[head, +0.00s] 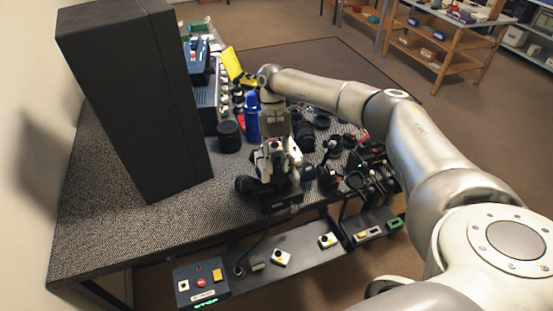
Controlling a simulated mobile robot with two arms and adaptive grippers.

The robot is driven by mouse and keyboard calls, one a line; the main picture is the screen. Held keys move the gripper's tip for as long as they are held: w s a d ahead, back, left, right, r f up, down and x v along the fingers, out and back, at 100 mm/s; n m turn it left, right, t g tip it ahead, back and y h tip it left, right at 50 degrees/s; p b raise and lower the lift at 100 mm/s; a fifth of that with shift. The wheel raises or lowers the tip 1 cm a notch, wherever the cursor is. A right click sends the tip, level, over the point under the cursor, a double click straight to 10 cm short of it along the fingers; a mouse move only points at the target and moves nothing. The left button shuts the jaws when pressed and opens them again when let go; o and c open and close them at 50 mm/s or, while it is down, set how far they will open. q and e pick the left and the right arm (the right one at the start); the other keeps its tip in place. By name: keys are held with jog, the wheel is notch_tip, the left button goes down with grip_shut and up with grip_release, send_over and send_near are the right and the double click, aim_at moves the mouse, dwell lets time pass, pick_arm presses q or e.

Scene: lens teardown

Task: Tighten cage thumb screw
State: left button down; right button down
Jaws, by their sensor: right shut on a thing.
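My right arm reaches in from the right, and my right gripper (276,150) points down over the near middle of the table. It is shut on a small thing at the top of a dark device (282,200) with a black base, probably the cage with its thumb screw. The screw itself is too small and too covered by the fingers to make out. The device stands close to the table's front edge. My left gripper is not in view.
A tall black cabinet (135,100) stands on the left of the table. A blue bottle (252,118) and black lens parts (303,135) crowd around the gripper. A lower shelf with a control box (202,283) runs along the front. The table's front left (120,230) is clear.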

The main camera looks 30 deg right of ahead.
jog(key=c, duration=2.2)
grip_release()
jog(key=shift+w+r+m, duration=0.15)
jog(key=shift+m, duration=0.35)
grip_shut()
jog(key=o, duration=0.7)
grip_release()
jog(key=shift+f+n, duration=0.2)
jog(key=shift+n, duration=0.1)
